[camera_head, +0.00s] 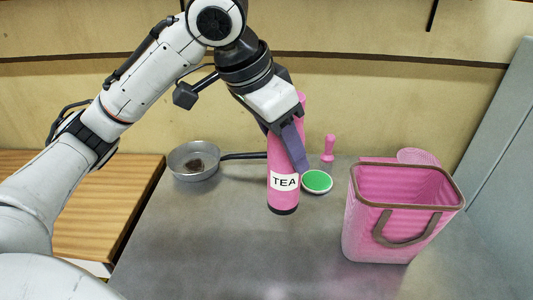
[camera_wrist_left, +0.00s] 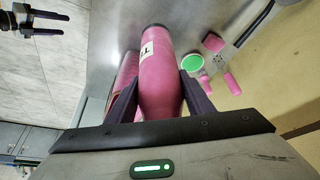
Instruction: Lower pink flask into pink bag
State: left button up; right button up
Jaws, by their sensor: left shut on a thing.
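The pink flask (camera_head: 284,155), with a white TEA label and a dark base, stands nearly upright left of the bag. My left gripper (camera_head: 297,150) is shut around its upper body. The flask also fills the middle of the left wrist view (camera_wrist_left: 160,75), between the fingers. Whether its base touches the table is hard to tell. The pink bag (camera_head: 375,220), open at the top with a brown rim and handle, stands to the right, apart from the flask. In the left wrist view, my right gripper (camera_wrist_left: 50,23) shows at upper left, its fingers apart and empty.
A pan (camera_head: 194,161) sits behind left, its handle reaching behind the flask. A green-topped round dish (camera_head: 317,181) and a pink handled tool (camera_head: 328,148) lie between flask and bag. The grey table (camera_head: 230,250) is clear in front. A wall stands behind.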

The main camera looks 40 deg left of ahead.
pick_arm(q)
jog(key=w+d+r, duration=0.5)
jog(key=d+r, duration=0.1)
jog(key=d, duration=0.3)
jog(key=w+d+r, duration=0.5)
jog(key=w+d, duration=0.1)
jog(key=d, duration=0.4)
jog(key=shift+w+d+r, duration=0.15)
jog(key=shift+r, duration=0.2)
jog(key=shift+w, duration=0.1)
jog(key=shift+w+d, duration=0.15)
jog(key=shift+w, duration=0.15)
jog(key=shift+f, duration=0.1)
